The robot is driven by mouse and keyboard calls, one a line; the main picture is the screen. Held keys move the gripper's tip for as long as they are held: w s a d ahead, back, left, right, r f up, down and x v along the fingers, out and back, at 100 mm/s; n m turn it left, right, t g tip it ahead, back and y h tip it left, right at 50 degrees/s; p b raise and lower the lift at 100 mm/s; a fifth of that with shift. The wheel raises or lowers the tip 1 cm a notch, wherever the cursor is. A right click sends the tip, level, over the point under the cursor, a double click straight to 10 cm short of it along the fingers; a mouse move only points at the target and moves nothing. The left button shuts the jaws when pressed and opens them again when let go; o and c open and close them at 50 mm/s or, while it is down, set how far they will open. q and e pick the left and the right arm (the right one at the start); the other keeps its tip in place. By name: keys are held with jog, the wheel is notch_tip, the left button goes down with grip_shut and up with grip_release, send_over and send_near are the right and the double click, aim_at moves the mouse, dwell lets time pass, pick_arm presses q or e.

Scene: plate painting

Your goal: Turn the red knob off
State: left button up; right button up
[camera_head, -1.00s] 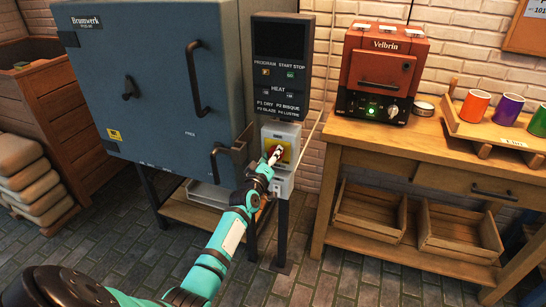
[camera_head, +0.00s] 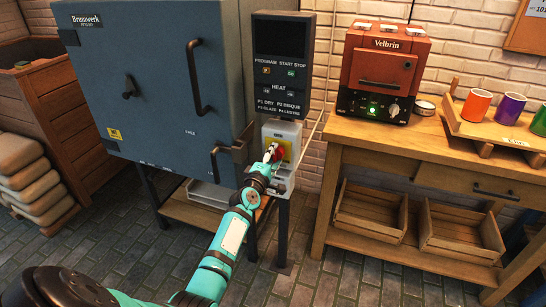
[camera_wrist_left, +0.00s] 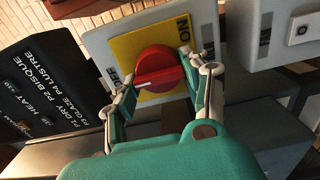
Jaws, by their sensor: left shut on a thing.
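The red knob (camera_wrist_left: 162,66) sits on a yellow plate (camera_wrist_left: 124,46) on a light grey switch box, below the kiln's control panel. In the left wrist view, ON is printed at its upper right and OFF at its left. A white mark on the knob points left, towards the OFF side. My left gripper (camera_wrist_left: 160,76) is shut on the knob, one finger on each side. My right gripper is not in view.
The blue-grey kiln (camera_head: 160,80) stands left of the panel (camera_head: 281,70). A wooden table (camera_head: 430,142) at right bears a small red oven (camera_head: 380,65) and a rack of coloured mugs. A beige pipe runs close right of the switch box.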

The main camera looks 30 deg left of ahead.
pick_arm(q)
jog(key=shift+f, duration=0.1)
dwell(0.3)
jog(key=o, duration=1.1)
jog(key=shift+o, duration=0.2)
jog(key=v, duration=1.2)
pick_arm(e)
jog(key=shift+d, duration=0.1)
pick_arm(q)
jog(key=shift+d, duration=0.1)
